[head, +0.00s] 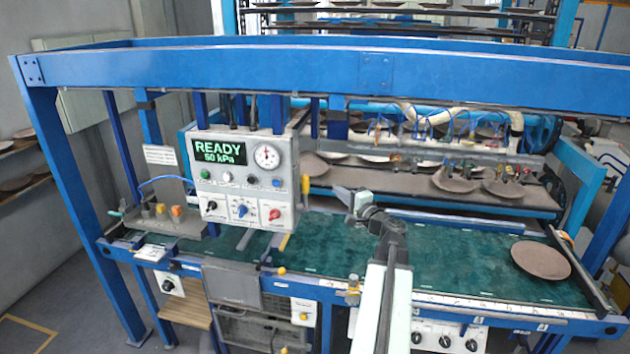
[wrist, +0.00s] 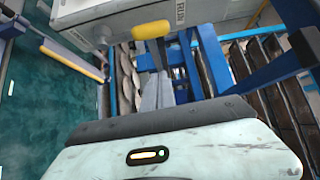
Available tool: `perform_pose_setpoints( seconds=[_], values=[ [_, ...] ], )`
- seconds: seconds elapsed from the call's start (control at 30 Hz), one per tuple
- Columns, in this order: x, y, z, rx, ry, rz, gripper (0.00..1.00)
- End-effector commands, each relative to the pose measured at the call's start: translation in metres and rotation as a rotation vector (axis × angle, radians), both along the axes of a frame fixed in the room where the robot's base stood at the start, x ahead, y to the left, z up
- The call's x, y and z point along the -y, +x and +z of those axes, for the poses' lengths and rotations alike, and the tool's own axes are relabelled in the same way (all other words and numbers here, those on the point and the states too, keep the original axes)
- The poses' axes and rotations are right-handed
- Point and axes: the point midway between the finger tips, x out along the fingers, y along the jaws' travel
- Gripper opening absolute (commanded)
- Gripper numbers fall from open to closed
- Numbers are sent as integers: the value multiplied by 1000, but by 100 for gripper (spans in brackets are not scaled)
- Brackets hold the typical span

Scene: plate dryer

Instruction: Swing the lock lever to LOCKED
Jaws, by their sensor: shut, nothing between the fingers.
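The lock lever appears to be the short lever with the yellow-orange grip (head: 305,184) on the right side of the control box (head: 243,181). My gripper (head: 342,194) is shut and empty, to the right of the lever in the head view. In the wrist view my gripper (wrist: 157,80) points at the shank. I cannot tell whether it touches. A small label (wrist: 180,12) beside the grip is too unclear to read.
The box display (head: 220,152) reads READY, 50 kPa. A yellow-tipped bar (wrist: 75,65) lies to the left in the wrist view. A green belt (head: 450,257) runs below, with a brown plate (head: 541,260) at right. A blue beam (head: 330,70) crosses overhead.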

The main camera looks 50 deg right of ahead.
Motion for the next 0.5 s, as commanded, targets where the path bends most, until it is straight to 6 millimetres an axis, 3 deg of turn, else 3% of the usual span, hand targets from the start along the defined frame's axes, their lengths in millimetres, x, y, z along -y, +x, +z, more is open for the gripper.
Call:
perform_pose_setpoints(
  seconds=[0.27, 0.5],
  values=[
    [0, 5, -1, -2, -1, 4, 0],
    [12, 46, 0, -3, -2, 6, 0]
  ],
)
